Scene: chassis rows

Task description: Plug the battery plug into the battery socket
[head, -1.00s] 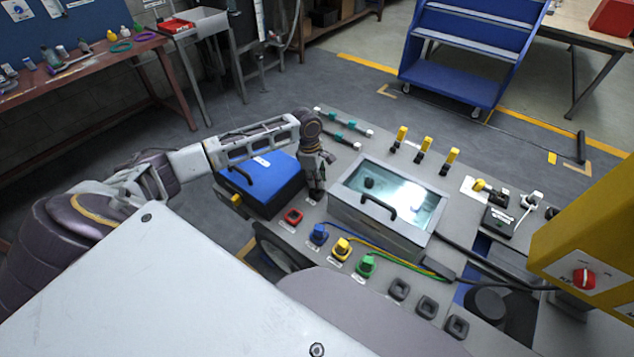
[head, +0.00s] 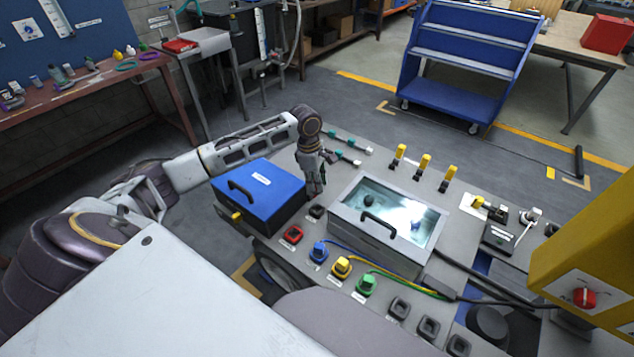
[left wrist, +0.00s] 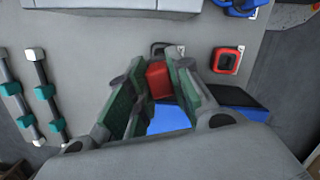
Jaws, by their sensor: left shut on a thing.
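My left gripper (head: 317,191) is above the grey deck, between the blue box and the glass-topped case. In the left wrist view its green-padded fingers (left wrist: 158,98) are closed around a red block (left wrist: 158,79), apparently the plug, with a blue part nearer the palm; the grip hides much of it. A dark square socket (head: 317,211) is just below the gripper in the head view; in the wrist view it is partly hidden beyond the red block (left wrist: 161,47). A red-framed socket (head: 292,235) is beside it and looks empty. The labels are unreadable. My right gripper is out of view.
The blue box (head: 270,196) has a black handle. Blue, yellow and green plugs (head: 367,285) sit in a row along the deck's front. The glass-topped case (head: 372,244) stands right of the gripper. Teal-banded rods (head: 348,143) lie behind it.

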